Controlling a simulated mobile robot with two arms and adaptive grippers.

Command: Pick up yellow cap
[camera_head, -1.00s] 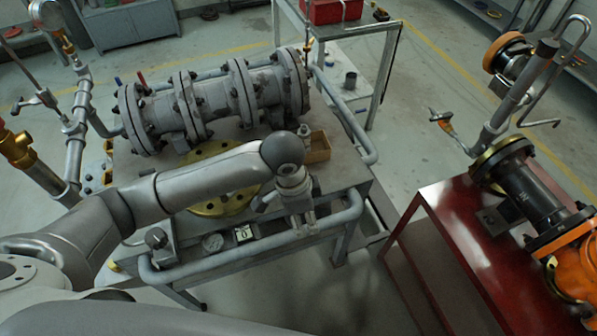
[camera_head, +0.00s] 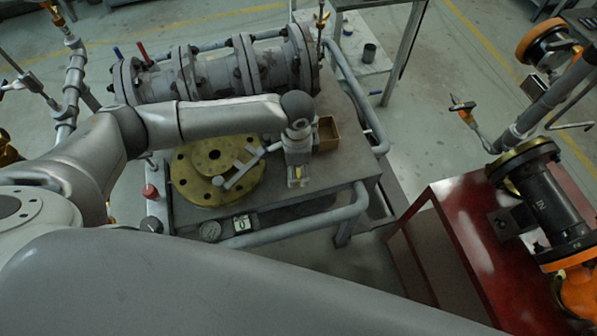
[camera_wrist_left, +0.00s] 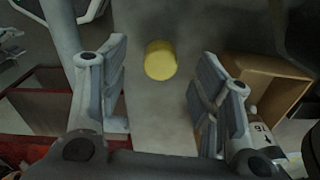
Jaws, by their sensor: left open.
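The yellow cap (camera_wrist_left: 160,60) is a short round piece on the grey tabletop. In the left wrist view it lies ahead between the two fingers of my left gripper (camera_wrist_left: 163,78), with clear space on both sides. In the head view my left gripper (camera_head: 297,166) points down over the worktable (camera_head: 345,185), left of the small wooden box. A small yellow patch shows at its fingertips there, partly hidden by the gripper. The left gripper is open and empty. My right gripper is not in view.
The open wooden box (camera_head: 327,133) stands close to the right of my gripper; it also shows in the left wrist view (camera_wrist_left: 270,75). A brass flange (camera_head: 200,160) lies to the left. A large grey valve pipe (camera_head: 215,75) stands behind. A red table (camera_head: 440,230) is at right.

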